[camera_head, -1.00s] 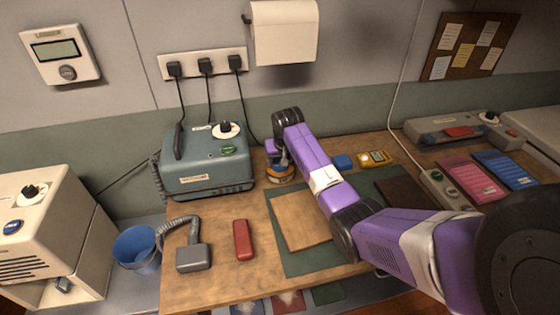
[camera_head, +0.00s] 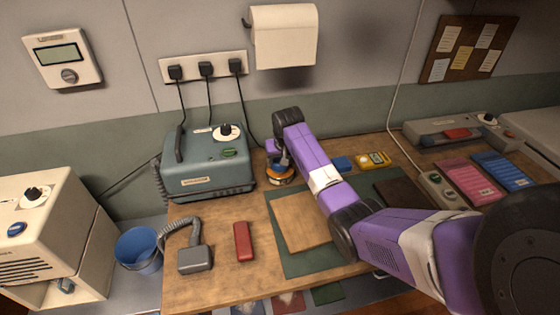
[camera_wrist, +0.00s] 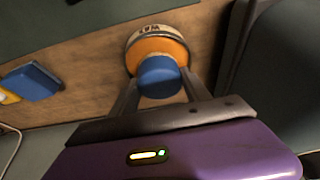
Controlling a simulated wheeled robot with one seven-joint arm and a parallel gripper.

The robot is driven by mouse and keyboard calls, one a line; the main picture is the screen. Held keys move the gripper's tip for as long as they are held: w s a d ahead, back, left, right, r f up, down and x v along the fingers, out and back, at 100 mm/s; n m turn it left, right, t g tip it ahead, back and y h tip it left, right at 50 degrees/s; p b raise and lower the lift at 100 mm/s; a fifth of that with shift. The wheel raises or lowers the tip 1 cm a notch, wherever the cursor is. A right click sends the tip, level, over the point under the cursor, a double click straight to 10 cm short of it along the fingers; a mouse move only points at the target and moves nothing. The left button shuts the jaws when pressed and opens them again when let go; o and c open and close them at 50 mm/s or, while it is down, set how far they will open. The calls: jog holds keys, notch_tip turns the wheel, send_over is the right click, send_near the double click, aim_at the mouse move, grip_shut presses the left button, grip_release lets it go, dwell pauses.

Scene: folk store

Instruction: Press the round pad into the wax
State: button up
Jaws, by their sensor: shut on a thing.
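The round pad (camera_wrist: 158,77) shows as a blue round piece between my gripper's fingers in the wrist view. My gripper (camera_wrist: 158,90) is shut on it. Just beyond it is the wax tin (camera_wrist: 148,31), with a pale rim, dark lettering and orange inside. The pad overlaps the orange in this view; I cannot tell whether it touches the wax. In the head view, the tin (camera_head: 279,179) stands on the bench below my gripper (camera_head: 279,160), right of the grey-green machine. The arm partly hides the pad there.
The grey-green machine (camera_head: 205,165) stands close to the tin's left. A tan board (camera_head: 302,222) on a green mat lies in front. A red bar (camera_head: 243,241) lies front left.

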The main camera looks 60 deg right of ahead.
jog(key=shift+r+p, duration=2.4)
jog(key=shift+r, duration=0.5)
